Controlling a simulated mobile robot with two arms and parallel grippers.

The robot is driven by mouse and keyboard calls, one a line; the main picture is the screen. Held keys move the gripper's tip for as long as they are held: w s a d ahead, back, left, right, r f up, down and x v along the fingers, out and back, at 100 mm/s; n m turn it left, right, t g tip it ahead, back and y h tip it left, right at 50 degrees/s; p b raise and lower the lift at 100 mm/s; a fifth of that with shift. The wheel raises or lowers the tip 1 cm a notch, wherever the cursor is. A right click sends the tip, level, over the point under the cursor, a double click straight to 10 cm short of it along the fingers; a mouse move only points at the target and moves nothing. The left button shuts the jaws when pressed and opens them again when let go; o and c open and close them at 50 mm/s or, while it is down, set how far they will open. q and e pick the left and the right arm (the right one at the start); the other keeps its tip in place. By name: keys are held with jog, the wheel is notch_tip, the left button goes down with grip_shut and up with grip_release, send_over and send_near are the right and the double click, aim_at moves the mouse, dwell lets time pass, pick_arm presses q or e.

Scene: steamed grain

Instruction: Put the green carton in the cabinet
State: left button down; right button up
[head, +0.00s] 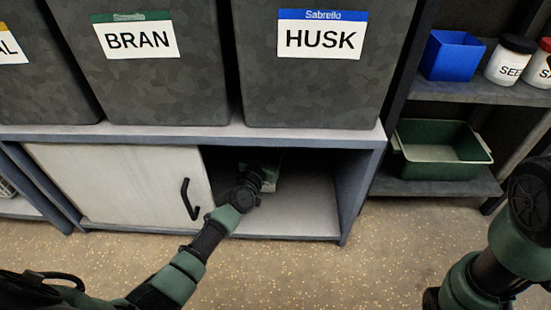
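The cabinet (300,212) is low and grey, and its right half is open. Its pale sliding door (120,185) covers the left half and has a black handle. My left arm reaches through the opening. My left gripper (258,180) is inside, above the cabinet floor, with its fingers hidden behind the wrist. A small green and whitish shape (268,180) shows just beyond the wrist in shadow. It may be the green carton, but I cannot tell for sure, nor whether it is gripped. My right arm shows at the right edge, with its gripper out of view.
Large grey bins labelled BRAN (150,85) and HUSK (320,85) stand on the cabinet top. At right, a shelf holds a blue box (452,56) and white jars (508,62). A green tub (440,150) sits below them. The speckled floor in front is clear.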

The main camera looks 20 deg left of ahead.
pick_arm(q)
notch_tip(320, 180, down, 4)
jog(key=b, duration=0.3)
jog(key=shift+r, duration=0.2)
jog(key=c, duration=0.9)
grip_release()
jog(key=shift+f, duration=0.15)
jog(key=shift+o, duration=0.9)
